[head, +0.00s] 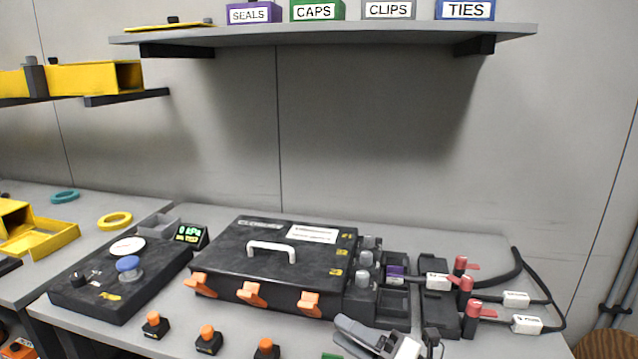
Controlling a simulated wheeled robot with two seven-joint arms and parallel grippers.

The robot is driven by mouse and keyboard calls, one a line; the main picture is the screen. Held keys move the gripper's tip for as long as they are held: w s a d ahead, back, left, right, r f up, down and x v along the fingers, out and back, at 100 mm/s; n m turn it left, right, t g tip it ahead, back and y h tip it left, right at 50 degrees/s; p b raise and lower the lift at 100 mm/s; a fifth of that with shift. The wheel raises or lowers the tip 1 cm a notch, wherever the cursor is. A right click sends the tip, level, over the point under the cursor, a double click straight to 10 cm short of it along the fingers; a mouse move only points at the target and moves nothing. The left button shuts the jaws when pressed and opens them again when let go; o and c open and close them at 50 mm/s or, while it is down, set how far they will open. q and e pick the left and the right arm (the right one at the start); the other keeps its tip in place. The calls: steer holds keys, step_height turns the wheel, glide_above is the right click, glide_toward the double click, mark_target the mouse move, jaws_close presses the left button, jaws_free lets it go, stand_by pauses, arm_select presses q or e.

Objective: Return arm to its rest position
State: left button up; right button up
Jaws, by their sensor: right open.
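My right gripper (385,341) shows at the bottom edge, right of centre, in front of the splice box. It is open, and I see nothing held in it. Most of the right arm is out of frame. My left gripper is not in view. The black splice box (262,262) stands on the bench with its lid shut, a white handle on top and orange latches along its front. Grey cylindrical fittings (365,259) stand at its right side.
A black test panel (110,290) with a blue knob and a small display lies left of the box. A black cable block (437,290) with red-handled clamps and cables is at right. Orange-topped knobs (208,340) line the front. A shelf (330,34) with labelled boxes hangs above.

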steer(key=s+d+f+m+h+b, duration=0.1)
steer(key=s+d+f+m+h, duration=0.3)
steer(key=m, duration=1.1)
steer(key=s+d+f+m+h+b, duration=0.2)
steer(key=s+d+f+m+h, duration=0.2)
steer(key=s+f+m+h, duration=0.5)
steer(key=s+f+m, duration=0.6)
steer(key=s, duration=0.1)
steer(key=shift+s+d+m+h, duration=0.35)
steer(key=shift+d+m+h, duration=0.05)
steer(key=shift+c, duration=1.2)
steer(key=shift+d, duration=0.15)
